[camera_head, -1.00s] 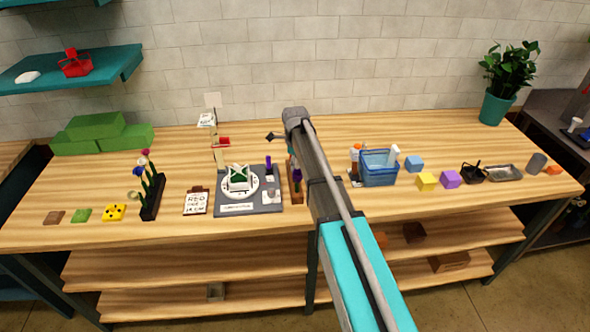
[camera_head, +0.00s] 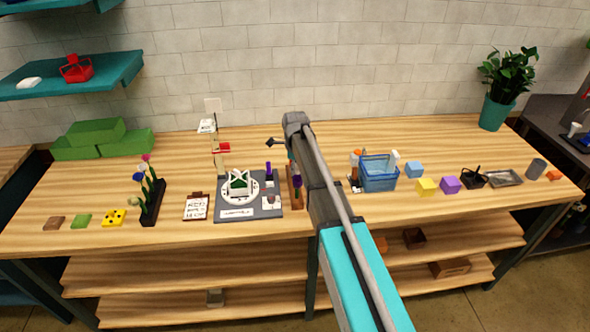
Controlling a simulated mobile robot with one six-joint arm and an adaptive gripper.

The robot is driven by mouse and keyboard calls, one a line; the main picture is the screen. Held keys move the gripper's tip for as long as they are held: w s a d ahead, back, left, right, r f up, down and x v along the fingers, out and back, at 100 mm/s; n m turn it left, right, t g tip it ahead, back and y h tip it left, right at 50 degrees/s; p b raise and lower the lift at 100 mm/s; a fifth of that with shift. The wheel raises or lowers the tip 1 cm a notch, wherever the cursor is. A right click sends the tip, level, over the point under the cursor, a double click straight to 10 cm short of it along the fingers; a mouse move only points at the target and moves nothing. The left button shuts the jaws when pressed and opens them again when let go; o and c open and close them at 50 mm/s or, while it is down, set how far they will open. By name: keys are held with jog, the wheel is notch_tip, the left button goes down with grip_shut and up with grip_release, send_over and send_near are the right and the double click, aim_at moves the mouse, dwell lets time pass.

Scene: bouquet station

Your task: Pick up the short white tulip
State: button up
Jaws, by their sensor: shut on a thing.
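A dark upright flower holder (camera_head: 152,204) stands at the left of the table, with several small flowers in it, among them a pink one (camera_head: 146,157) and a blue one (camera_head: 138,177). I cannot make out a short white tulip for certain. My arm crosses the middle of the view, and its end is over the table behind the grey board. Only a small dark part of my gripper (camera_head: 272,141) shows left of the arm. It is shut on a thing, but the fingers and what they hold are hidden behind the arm.
A grey board (camera_head: 222,206) with a white round plate lies left of my arm, beside a narrow brown stand (camera_head: 295,195) with purple flowers. A blue basket (camera_head: 379,182) and several coloured blocks stand to the right. The table's back strip is mostly clear.

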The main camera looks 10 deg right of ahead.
jog(key=shift+r+p, duration=4.8)
jog(key=shift+r, duration=0.1)
